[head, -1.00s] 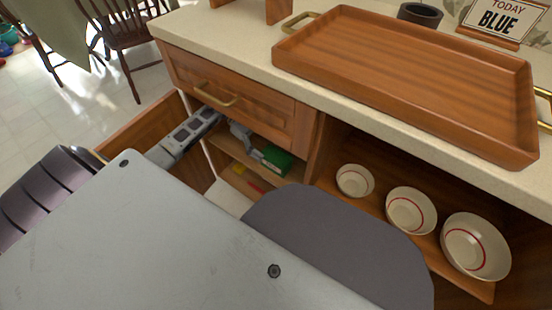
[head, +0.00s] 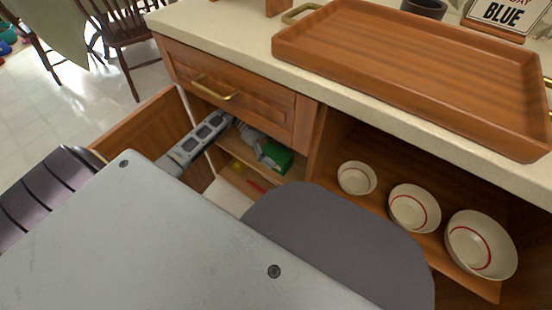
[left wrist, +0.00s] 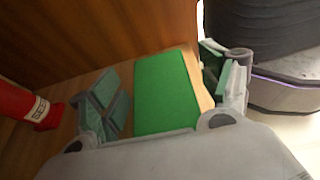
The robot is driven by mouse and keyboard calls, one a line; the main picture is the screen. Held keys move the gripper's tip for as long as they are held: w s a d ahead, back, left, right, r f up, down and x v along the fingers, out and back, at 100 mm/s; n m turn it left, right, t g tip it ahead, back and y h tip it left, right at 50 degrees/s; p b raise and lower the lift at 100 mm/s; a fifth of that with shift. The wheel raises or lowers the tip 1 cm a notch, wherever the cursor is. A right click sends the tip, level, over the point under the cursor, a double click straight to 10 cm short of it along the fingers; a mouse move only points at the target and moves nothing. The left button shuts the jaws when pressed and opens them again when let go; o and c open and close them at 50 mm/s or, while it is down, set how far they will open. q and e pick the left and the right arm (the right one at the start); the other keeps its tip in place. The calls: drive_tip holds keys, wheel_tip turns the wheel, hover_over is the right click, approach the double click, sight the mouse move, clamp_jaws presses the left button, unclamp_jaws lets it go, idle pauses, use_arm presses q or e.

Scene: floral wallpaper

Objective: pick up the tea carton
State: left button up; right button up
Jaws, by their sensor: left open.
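The tea carton, a green box (head: 279,158), stands on a shelf inside the open cabinet in the head view. My left gripper (head: 262,148) reaches into the cabinet and is right at the carton, covering part of it. In the left wrist view the carton's green face (left wrist: 166,92) shows between the two spread fingers of my left gripper (left wrist: 160,88). The gripper is open, with a finger on either side of the carton. I cannot tell whether either finger touches it. My right gripper is not in view.
A red item (left wrist: 30,105) with a white label is left of the gripper in the left wrist view. The open cabinet door (head: 140,133) is left of my arm. A closed drawer (head: 235,95) is above the opening. Bowls (head: 414,207) fill the right compartment; a wooden tray (head: 410,55) is on the counter.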

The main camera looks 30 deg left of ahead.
use_arm(q)
drive_tip(key=shift+c, duration=0.4)
drive_tip(key=c, duration=1.1)
drive_tip(key=shift+o, duration=0.2)
